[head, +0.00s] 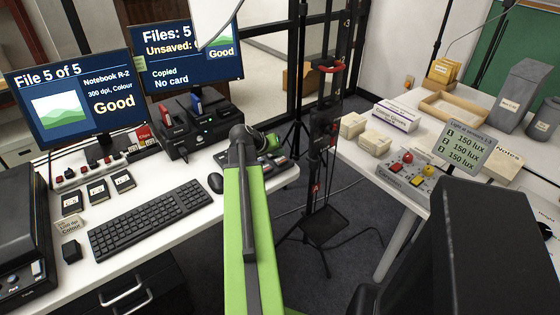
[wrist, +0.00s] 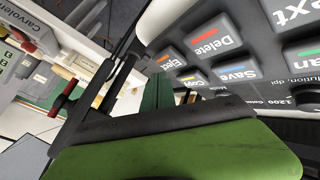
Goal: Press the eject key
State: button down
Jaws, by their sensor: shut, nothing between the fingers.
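The eject key (wrist: 168,60) is a grey key with an orange-red bar and the label "Eject", at the corner of a key panel in the wrist view. The Delete key (wrist: 207,40), Copy key (wrist: 193,77) and Save key (wrist: 235,73) sit around it. In the head view the key panel (head: 279,166) lies on the white desk, partly hidden behind my arm. My gripper (wrist: 158,94) is shut and empty, its green tip close to the eject key; I cannot tell whether they touch. It also shows in the head view (head: 270,142).
Two monitors (head: 80,98) stand at the desk's back; the right one reads "Copied" and "No card". A dark card dock (head: 203,128), keyboard (head: 150,218) and mouse (head: 216,183) are left of my arm. A black stand (head: 320,215) rises beyond the desk. A second table (head: 420,125) is at right.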

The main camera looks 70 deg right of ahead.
aim_at(279, 161)
dwell(0.7)
jog(key=shift+s+f+b, duration=0.1)
jog(key=shift+f+b, duration=0.3)
jog(key=shift+f+b, duration=0.5)
jog(key=shift+b, duration=0.05)
dwell(0.4)
jog(key=shift+r, duration=0.1)
jog(key=shift+r+p, duration=0.8)
jog(key=shift+p, duration=0.15)
jog(key=shift+r, duration=0.1)
notch_tip(279, 161, up, 5)
jog(key=p, duration=0.5)
dwell(0.5)
